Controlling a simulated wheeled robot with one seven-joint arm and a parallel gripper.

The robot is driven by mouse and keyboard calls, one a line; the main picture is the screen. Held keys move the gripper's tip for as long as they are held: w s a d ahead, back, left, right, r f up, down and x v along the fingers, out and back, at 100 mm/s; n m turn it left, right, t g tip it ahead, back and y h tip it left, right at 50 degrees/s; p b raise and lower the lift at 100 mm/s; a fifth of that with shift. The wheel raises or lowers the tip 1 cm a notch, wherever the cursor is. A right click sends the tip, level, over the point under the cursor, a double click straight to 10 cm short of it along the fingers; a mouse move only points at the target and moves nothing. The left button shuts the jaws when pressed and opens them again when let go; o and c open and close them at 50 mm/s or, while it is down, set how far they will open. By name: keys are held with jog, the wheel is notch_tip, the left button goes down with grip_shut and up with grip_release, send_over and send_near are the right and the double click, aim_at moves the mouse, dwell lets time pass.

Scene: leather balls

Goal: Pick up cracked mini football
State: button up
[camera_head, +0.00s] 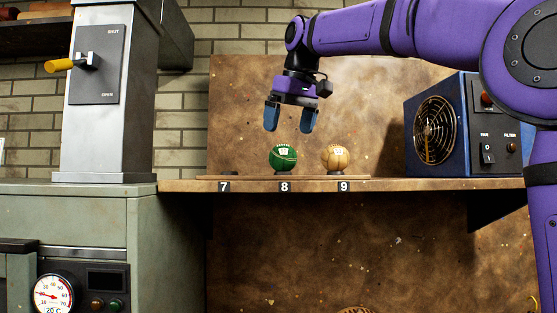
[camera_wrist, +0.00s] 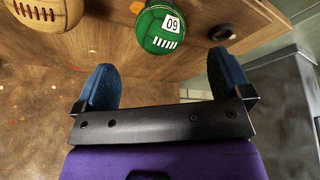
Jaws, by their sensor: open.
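A green ball (camera_head: 283,158) with a white label and pale lacing stands on the stand marked 8; it also shows in the wrist view (camera_wrist: 150,38). A tan ball (camera_head: 336,158) with lacing stands to its right on the stand marked 9, and shows at the top left of the wrist view (camera_wrist: 45,14). I cannot make out a crack on either ball. My gripper (camera_head: 289,128) points down above the green ball, open and empty, with clear space below its blue fingers. In the wrist view the green ball lies ahead of the gap between the fingertips (camera_wrist: 162,62).
The stand marked 7 (camera_head: 229,173) is empty. A blue fan box (camera_head: 456,140) stands right on the shelf (camera_head: 400,184). A grey machine (camera_head: 95,215) with a lever column (camera_head: 110,140) is at left. A tan rounded thing (camera_head: 357,310) shows at the bottom edge.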

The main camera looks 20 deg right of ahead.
aim_at(281, 158)
jog(key=shift+x, duration=4.4)
jog(key=c, duration=1)
jog(key=shift+r, duration=0.2)
